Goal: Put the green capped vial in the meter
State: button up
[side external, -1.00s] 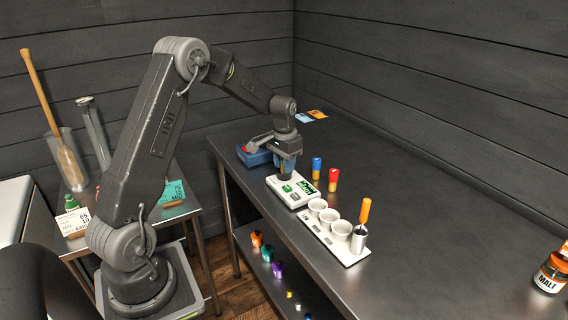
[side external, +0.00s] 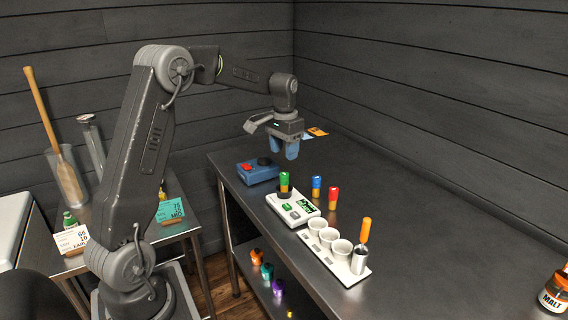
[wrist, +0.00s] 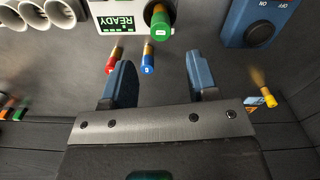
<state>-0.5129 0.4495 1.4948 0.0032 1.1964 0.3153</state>
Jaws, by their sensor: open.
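The green capped vial (side external: 284,182) stands upright in the socket at the back end of the white meter (side external: 310,212). In the wrist view the green cap (wrist: 158,30) shows at the meter's edge, beside a display (wrist: 118,23) reading READY. My gripper (side external: 286,154) is open and empty, raised above the bench behind the meter and apart from the vial. In the wrist view its two blue fingers (wrist: 162,72) are spread with nothing held between them.
A blue-capped vial (side external: 316,187) and a red-capped vial (side external: 333,197) stand right of the meter. A blue switch box (side external: 258,172) sits behind. The bench's right side is mostly clear.

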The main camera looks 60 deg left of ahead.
jog(key=shift+d+r, duration=0.1)
jog(key=shift+r, duration=0.3)
jog(key=s+d+r+m+t, duration=0.15)
jog(key=s+d+r, duration=0.25)
jog(key=s+d, duration=0.4)
jog(key=s+d+r+t, duration=0.2)
jog(key=s+d+r, duration=0.3)
jog(key=d, duration=0.5)
jog(key=s+d+f+t, duration=0.1)
jog(key=s+d+f, duration=0.1)
jog(key=s, duration=0.3)
jog(key=s+d+f+t, duration=0.1)
jog(key=s+d+f, duration=0.1)
jog(key=s, duration=0.3)
jog(key=shift+s+d+m, duration=0.15)
jog(key=shift+d+m, duration=0.2)
jog(key=shift+d, duration=0.5)
